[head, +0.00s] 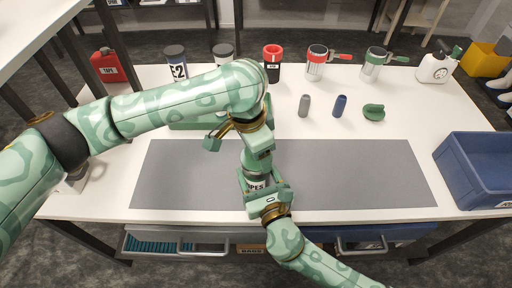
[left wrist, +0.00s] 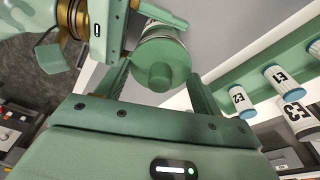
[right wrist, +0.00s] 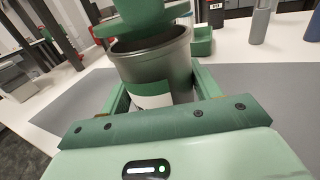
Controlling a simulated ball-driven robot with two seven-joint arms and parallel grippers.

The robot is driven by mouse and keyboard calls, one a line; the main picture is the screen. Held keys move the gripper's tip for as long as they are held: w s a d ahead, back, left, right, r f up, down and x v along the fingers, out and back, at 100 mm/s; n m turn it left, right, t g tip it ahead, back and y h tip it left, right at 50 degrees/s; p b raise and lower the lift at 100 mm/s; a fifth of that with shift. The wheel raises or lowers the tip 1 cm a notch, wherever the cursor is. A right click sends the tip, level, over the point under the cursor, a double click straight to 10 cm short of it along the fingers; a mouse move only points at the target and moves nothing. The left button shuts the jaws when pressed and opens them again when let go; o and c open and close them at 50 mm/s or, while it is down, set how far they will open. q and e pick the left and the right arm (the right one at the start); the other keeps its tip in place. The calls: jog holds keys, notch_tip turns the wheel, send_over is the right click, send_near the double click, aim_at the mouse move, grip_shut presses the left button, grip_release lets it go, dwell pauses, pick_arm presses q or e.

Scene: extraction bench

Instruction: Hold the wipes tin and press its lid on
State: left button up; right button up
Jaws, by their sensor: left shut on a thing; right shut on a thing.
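The wipes tin (right wrist: 160,72) is a grey can with a white and green label, and its dark open mouth shows in the right wrist view. My right gripper (head: 265,194) is shut around the tin (head: 257,184) over the mat's near part. The green lid (left wrist: 160,75) has a round knob, held between the fingers of my left gripper (left wrist: 162,88). In the right wrist view the lid (right wrist: 138,20) is above the tin's mouth, with a gap showing at the near rim. In the head view my left arm mostly hides the lid.
The grey mat (head: 350,175) is otherwise bare. A blue crate (head: 447,165) stands at the right. A grey bottle (head: 304,106), a blue bottle (head: 340,105) and a green object (head: 373,112) stand behind the mat. Several containers line the back, including a red one (head: 107,66).

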pick_arm(q)
jog(key=shift+f, duration=0.65)
jog(key=o, duration=1.1)
notch_tip(320, 180, up, 12)
jog(key=a, duration=0.1)
jog(key=shift+s+a, duration=0.3)
jog(key=shift+s, duration=0.1)
pick_arm(e)
jog(key=o, duration=1.5)
jog(key=shift+c, duration=0.2)
